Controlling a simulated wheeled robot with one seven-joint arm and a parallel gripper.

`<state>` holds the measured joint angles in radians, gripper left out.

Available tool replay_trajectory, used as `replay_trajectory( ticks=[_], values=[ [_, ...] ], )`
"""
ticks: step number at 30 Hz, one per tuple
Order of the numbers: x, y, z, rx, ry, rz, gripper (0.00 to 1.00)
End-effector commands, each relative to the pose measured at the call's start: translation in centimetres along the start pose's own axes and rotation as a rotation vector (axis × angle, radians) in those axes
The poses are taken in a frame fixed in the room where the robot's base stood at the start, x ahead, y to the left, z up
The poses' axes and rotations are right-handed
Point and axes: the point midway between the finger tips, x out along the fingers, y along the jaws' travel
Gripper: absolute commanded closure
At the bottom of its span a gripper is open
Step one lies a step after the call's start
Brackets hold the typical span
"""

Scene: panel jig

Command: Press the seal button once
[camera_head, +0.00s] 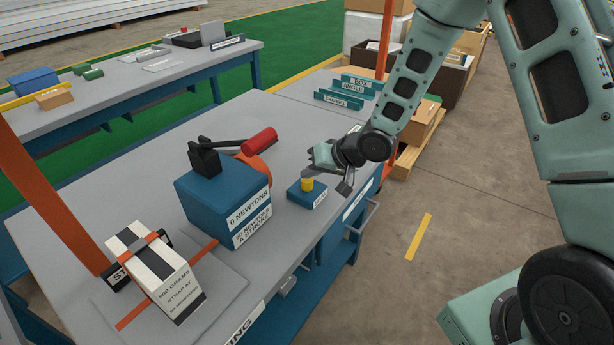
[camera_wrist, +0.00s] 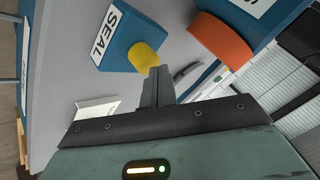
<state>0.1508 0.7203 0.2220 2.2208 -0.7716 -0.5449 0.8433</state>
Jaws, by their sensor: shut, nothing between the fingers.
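The seal button is a yellow cylinder (camera_head: 307,184) on a small blue box (camera_head: 306,197) near the table's front edge. In the wrist view the yellow button (camera_wrist: 144,57) stands on the blue box (camera_wrist: 128,32), which bears a white SEAL label (camera_wrist: 104,33). My gripper (camera_head: 312,172) is shut and empty, with its fingertips right at the button in the head view. In the wrist view the shut fingertips (camera_wrist: 157,72) are beside the button's top; I cannot tell whether they touch it.
A blue tensioner box (camera_head: 225,203) labelled 0 NEWTONS, with a red-handled lever (camera_head: 259,142), stands left of the button. A strapped striped block (camera_head: 157,274) stands at the front left. Teal channels (camera_head: 345,98) lie at the back. Grey table (camera_head: 285,120) is bare between them.

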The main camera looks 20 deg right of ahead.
Motion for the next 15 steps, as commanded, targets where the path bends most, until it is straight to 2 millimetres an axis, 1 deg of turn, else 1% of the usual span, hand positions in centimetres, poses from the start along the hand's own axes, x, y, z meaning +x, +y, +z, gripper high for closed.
replay_trajectory(
  ticks=[1,5,15],
  values=[
    [-0.44,-0.28,-0.31,0.001,0.0,0.001,1.0],
    [-0.85,-0.57,-0.61,0.001,0.0,0.001,1.0],
    [-0.81,-0.58,-0.59,0.0,0.0,0.0,1.0]
  ],
)
